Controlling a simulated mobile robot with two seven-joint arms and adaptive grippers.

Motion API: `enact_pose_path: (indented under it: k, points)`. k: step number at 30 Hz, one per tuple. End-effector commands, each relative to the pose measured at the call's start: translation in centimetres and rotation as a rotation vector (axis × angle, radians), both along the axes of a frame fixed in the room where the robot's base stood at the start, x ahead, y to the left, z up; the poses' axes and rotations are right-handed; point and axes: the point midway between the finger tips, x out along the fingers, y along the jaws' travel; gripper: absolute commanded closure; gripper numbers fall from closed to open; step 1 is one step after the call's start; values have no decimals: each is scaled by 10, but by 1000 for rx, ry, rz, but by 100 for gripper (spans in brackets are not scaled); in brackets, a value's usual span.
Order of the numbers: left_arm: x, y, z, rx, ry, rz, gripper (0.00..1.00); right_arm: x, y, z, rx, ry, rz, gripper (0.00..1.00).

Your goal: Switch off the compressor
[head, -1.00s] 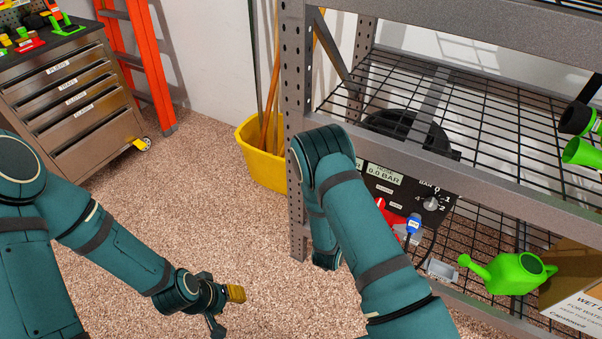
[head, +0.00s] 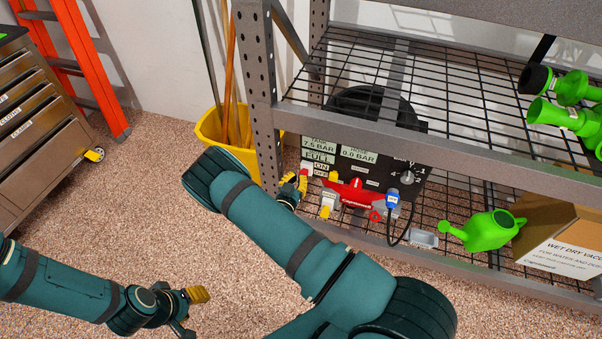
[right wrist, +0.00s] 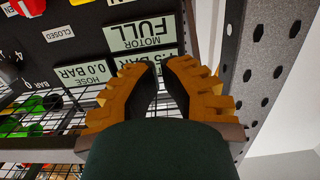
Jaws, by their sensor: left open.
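The compressor (head: 405,167) is a black panel with a round black part behind it, on the lower shelf of the rack. Its displays read 7.5 BAR, 0.0 BAR and FULL. An ON/OFF label (head: 321,168) sits at the panel's left, with a small red-and-white switch (head: 307,168) beside it. My right gripper (head: 296,183) is just below and left of this switch; contact cannot be told. In the right wrist view my right gripper (right wrist: 160,72) has its orange fingers apart and empty, before the upside-down FULL display (right wrist: 141,33). My left gripper (head: 192,312) is open and empty above the floor.
The rack's upright post (head: 258,90) stands close left of my right gripper. A red handle (head: 352,193) and blue connector (head: 392,200) are on the compressor's front. A green watering can (head: 490,231) and a carton (head: 560,235) stand right. A yellow bucket (head: 210,128) is behind.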

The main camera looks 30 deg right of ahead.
Motion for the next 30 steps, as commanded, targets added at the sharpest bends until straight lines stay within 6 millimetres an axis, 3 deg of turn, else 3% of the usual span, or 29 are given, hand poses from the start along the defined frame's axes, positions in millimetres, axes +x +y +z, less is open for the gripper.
enact_pose_path:
  k: [17,22,30]
  points:
    - [4,1,-19,2,-9,2,53,64,-77,-10,-1,-1,-2,100]
    - [5,1,-24,3,-11,3,53,55,-65,-34,0,2,1,100]
    - [6,1,-26,3,-14,3,53,52,-61,-44,0,0,0,100]
